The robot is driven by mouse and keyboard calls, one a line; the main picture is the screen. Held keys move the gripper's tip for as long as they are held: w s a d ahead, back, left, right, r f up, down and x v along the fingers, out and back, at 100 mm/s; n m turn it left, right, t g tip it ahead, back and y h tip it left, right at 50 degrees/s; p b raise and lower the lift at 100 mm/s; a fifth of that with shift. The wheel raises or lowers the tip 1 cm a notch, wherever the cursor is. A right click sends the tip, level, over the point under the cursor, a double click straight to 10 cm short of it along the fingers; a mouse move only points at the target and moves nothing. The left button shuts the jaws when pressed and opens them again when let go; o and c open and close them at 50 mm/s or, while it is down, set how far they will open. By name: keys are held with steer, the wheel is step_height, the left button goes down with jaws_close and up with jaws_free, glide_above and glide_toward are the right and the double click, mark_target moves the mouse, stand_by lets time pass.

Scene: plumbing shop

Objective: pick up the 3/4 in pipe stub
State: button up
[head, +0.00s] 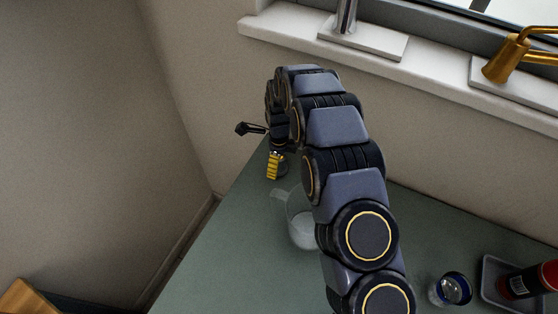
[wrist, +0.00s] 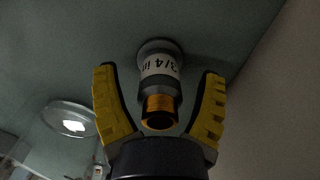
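The 3/4 in pipe stub (wrist: 160,72) is in the middle of the wrist view. It has a grey body, a white label reading "3/4 in", a copper-coloured open end towards me and a wider round grey end against the green bench. My gripper (wrist: 158,80) is open, its yellow-padded fingers on either side of the stub. A gap shows between each finger and the stub. In the head view my gripper (head: 273,165) is low over the far left part of the bench; the stub is mostly hidden behind it there.
A clear jug (head: 302,230) stands near my arm on the green bench (head: 225,250); it also shows in the wrist view (wrist: 68,120). A blue-rimmed tin (head: 450,289) and a grey tray (head: 489,279) with a red-and-black can (head: 530,281) are at right. A wall rises close behind.

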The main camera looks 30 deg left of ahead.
steer(key=c, duration=1)
steer(key=shift+r, duration=0.1)
